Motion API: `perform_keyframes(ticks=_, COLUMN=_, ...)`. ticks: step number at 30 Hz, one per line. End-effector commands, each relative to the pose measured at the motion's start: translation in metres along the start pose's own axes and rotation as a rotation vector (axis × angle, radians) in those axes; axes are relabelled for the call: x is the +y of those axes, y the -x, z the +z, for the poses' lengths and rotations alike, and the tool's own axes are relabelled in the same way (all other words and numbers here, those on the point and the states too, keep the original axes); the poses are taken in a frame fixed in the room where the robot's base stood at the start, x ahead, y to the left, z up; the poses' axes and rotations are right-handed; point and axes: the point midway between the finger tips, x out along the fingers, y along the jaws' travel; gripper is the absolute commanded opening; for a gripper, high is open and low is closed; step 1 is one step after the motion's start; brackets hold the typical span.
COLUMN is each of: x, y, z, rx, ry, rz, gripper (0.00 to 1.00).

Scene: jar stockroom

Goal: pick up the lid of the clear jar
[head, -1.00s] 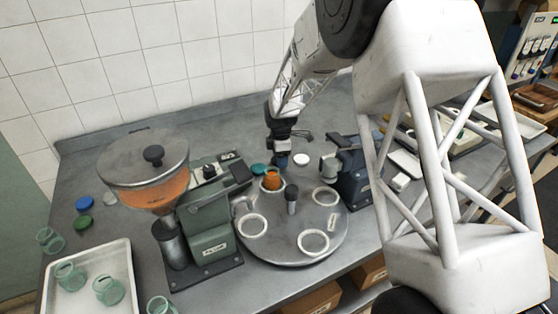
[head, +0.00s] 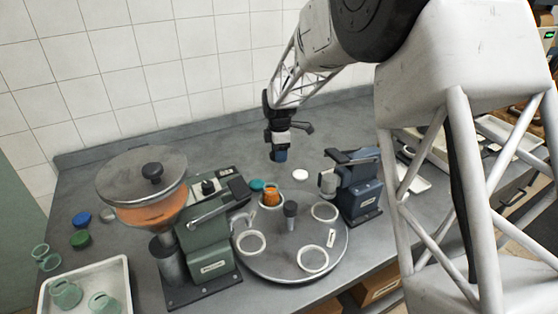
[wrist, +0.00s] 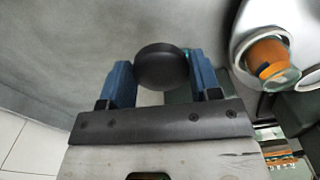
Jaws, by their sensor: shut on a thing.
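My gripper (wrist: 162,82) is shut on a round black lid (wrist: 160,62), held between its two blue fingers in the wrist view. In the head view my gripper (head: 278,157) hangs above the bench behind the turntable, and the lid is too small to make out there. An open clear jar with orange contents (head: 271,197) stands in a ring at the back of the turntable (head: 285,262). It also shows at the upper right of the wrist view (wrist: 270,62), apart from my gripper. I cannot tell whether the held lid belongs to this jar.
A green machine with an orange-filled hopper (head: 150,212) stands left of the turntable, a blue machine (head: 360,187) right. A teal lid (head: 257,185) and a white lid (head: 300,175) lie behind it.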

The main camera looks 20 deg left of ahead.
Motion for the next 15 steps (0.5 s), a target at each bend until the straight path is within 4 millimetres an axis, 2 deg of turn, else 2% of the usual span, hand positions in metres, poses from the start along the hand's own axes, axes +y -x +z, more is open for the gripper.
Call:
perform_keyframes(ticks=5, x=-0.0001, y=0.0086, z=0.0000, rx=0.000, ry=0.000, rz=-0.001, gripper=0.36)
perform_keyframes(ticks=15, x=-0.0002, y=0.0090, z=0.0000, rx=0.000, ry=0.000, rz=-0.001, gripper=0.36)
